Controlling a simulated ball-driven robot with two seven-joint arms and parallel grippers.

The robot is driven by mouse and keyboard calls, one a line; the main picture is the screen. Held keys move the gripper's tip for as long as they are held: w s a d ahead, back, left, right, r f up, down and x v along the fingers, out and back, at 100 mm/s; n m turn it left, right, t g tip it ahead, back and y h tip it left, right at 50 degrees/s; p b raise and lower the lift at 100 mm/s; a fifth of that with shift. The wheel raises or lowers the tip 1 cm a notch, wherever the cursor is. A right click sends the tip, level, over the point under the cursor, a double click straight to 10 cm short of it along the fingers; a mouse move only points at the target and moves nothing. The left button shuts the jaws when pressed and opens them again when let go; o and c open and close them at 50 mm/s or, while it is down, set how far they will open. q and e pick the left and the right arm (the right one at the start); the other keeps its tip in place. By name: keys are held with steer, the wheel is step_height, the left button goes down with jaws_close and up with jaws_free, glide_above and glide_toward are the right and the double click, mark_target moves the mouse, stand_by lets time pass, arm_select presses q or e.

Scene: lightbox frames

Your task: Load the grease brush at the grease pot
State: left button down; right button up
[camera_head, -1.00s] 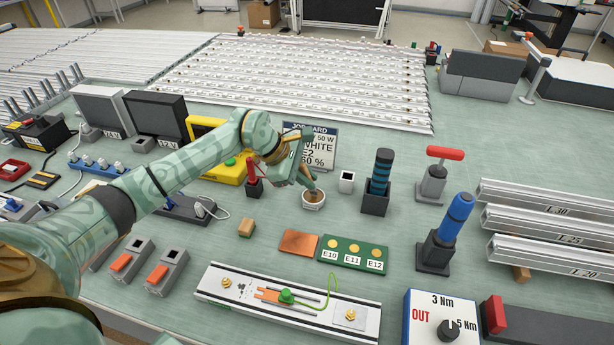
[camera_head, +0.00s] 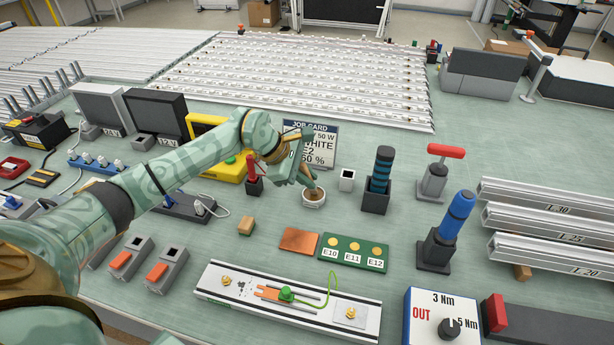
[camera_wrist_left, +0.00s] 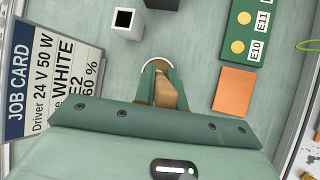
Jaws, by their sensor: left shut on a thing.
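The grease pot (camera_head: 314,203) is a small round white cup with brown content, standing on the green bench in front of the job card. My left gripper (camera_head: 312,184) is right at the pot, pointing down into its mouth. It is shut on a tan, wood-coloured piece, which I take to be the grease brush; it shows between the fingers in the left wrist view (camera_wrist_left: 167,94). The brush's lower end is hidden, so I cannot tell how deep it sits. The pot's white rim (camera_wrist_left: 153,61) shows around the fingertips there. My right gripper is not in view.
The job card (camera_head: 322,146) stands close behind my gripper. A white square holder (camera_head: 347,181) and a dark holder with a blue-banded tool (camera_head: 377,190) stand right of the pot. A copper plate (camera_head: 299,241) and a green board (camera_head: 352,253) lie in front.

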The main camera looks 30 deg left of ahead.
arm_select(q)
steer(key=shift+f, duration=0.1)
stand_by(0.3)
steer(key=shift+r+p, duration=2.25)
steer(key=shift+r, duration=1.35)
steer(key=shift+f, duration=0.1)
